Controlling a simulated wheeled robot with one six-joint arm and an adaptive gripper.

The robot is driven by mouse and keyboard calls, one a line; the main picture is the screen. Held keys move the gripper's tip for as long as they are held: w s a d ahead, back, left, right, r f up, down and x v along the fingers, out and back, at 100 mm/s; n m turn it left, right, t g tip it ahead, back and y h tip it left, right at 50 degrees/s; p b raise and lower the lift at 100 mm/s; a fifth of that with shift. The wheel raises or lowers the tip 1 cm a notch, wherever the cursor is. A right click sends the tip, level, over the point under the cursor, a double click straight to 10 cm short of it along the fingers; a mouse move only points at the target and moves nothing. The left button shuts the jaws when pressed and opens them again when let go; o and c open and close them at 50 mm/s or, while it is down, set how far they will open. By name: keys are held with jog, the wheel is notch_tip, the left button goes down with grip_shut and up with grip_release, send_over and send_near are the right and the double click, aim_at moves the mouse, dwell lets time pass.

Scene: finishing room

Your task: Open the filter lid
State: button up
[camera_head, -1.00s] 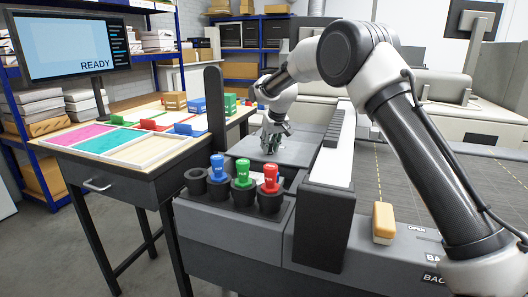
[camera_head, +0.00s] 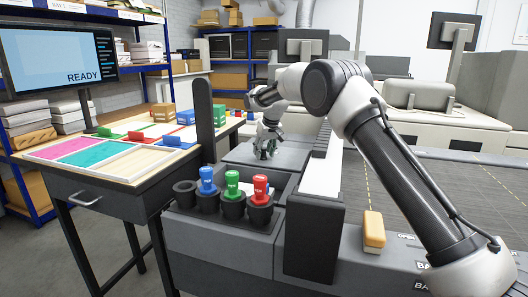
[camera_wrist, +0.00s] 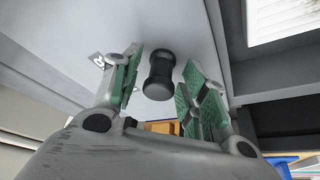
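The filter lid (camera_head: 240,157) looks to be the flat grey panel on the machine beyond the stamp rack; in the wrist view it is the pale grey surface (camera_wrist: 195,30). A black knob (camera_wrist: 159,75) stands out from that surface. My gripper (camera_head: 267,150) is low over the panel in the head view and hides the knob there. In the wrist view my gripper's green-padded fingers (camera_wrist: 163,65) are open, one on each side of the knob, with a gap on both sides. The lid appears closed and flat.
A dark upright post (camera_head: 205,115) stands left of the panel. A rack holds blue, green and red stamps (camera_head: 260,187) in front. A tall dark block with a white top (camera_head: 315,220) borders the right. A worktable with coloured trays (camera_head: 95,153) is at left.

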jog(key=v, duration=1.2)
jog(key=s+d+r+m, duration=0.1)
jog(key=s+d+r, duration=0.5)
jog(key=s+d, duration=0.45)
jog(key=s+d+r+m, duration=0.1)
jog(key=s+d+r, duration=0.4)
jog(key=s+d, duration=0.6)
jog(key=s+d+f+m, duration=0.1)
jog(key=s+d+f, duration=0.2)
jog(key=s, duration=0.7)
jog(key=s+d+f+m+h, duration=0.1)
jog(key=s+d+f, duration=0.2)
jog(key=s, duration=0.7)
jog(key=s+d+f+m, duration=0.1)
jog(key=s+d+f, duration=0.2)
jog(key=s, duration=0.8)
jog(key=shift+d+f+h, duration=0.2)
jog(key=shift+d+h, duration=0.2)
jog(key=shift+d, duration=0.2)
